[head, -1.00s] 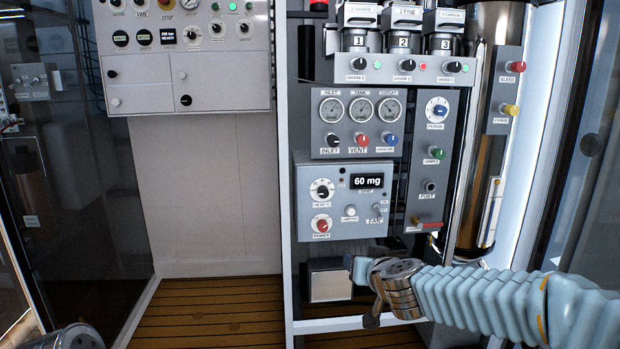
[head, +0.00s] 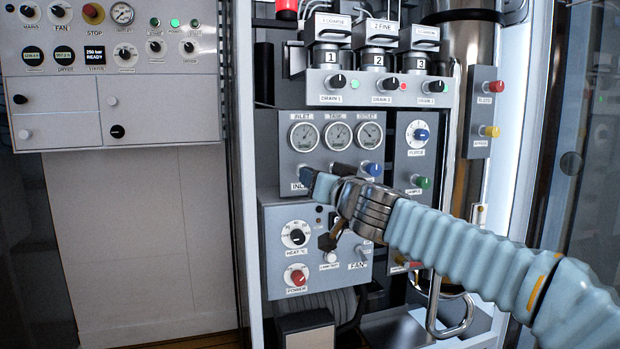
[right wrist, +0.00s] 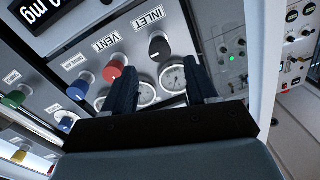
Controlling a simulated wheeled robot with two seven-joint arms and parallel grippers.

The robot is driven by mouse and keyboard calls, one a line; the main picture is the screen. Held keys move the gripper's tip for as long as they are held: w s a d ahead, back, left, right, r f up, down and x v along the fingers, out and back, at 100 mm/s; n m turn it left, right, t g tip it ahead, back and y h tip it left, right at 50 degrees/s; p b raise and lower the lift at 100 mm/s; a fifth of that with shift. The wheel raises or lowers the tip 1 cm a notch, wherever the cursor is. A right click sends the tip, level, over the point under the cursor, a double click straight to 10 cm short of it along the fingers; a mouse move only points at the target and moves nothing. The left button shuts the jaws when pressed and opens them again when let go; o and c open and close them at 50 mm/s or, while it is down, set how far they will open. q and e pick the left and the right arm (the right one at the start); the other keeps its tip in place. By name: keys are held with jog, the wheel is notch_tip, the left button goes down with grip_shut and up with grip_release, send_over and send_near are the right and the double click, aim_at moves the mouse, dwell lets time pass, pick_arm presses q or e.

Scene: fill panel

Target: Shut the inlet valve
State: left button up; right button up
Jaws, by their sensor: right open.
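The inlet valve is a black knob (right wrist: 160,47) on a grey panel, beside its INLET label in the right wrist view. In the head view the knob is hidden behind my right gripper (head: 316,182), with only part of the INLET label showing. In the right wrist view my right gripper (right wrist: 160,78) is open and empty, its two dark fingers apart. The knob appears beyond the fingertips, roughly centred between them. I cannot tell whether either finger touches it. My left gripper is not in view.
The red VENT knob (right wrist: 114,71) sits close to one finger, with a blue knob (right wrist: 78,90) farther along. Gauges (head: 304,136) are above the knobs. The heater box (head: 270,245) is below, and a chrome handle (head: 452,318) is at lower right.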

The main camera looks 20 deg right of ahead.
jog(key=w, duration=0.6)
jog(key=shift+a+p, duration=0.2)
jog(key=shift+p, duration=0.15)
jog(key=c, duration=1)
jog(key=shift+c, duration=0.2)
